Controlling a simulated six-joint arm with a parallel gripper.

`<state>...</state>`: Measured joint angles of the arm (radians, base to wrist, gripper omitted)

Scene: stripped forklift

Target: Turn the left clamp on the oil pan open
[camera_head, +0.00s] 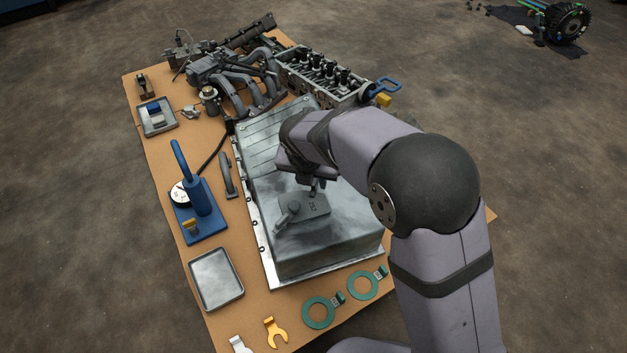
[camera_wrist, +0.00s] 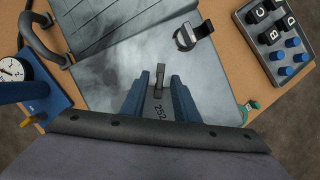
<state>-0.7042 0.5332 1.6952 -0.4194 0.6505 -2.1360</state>
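The oil pan (camera_head: 335,240) is a large grey metal box lying on the table. A plate (camera_head: 318,207) marked with figures sits on it, with a grey clamp (camera_head: 288,212) at its left side. My gripper (camera_head: 317,188) is low over the plate's far side. In the wrist view my blue fingers (camera_wrist: 158,88) are open, with an upright grey clamp lever (camera_wrist: 160,75) between their tips and a small gap visible either side. Another clamp (camera_wrist: 190,36) stands beyond, to the upper right. The fingers hide most of the plate; I cannot tell whether they touch the lever.
A blue gauge stand (camera_head: 200,208) and a handle (camera_head: 226,175) are left of the pan. An empty tray (camera_head: 216,278) and green rings (camera_head: 319,312) are at the front. An engine head (camera_head: 325,75) is behind.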

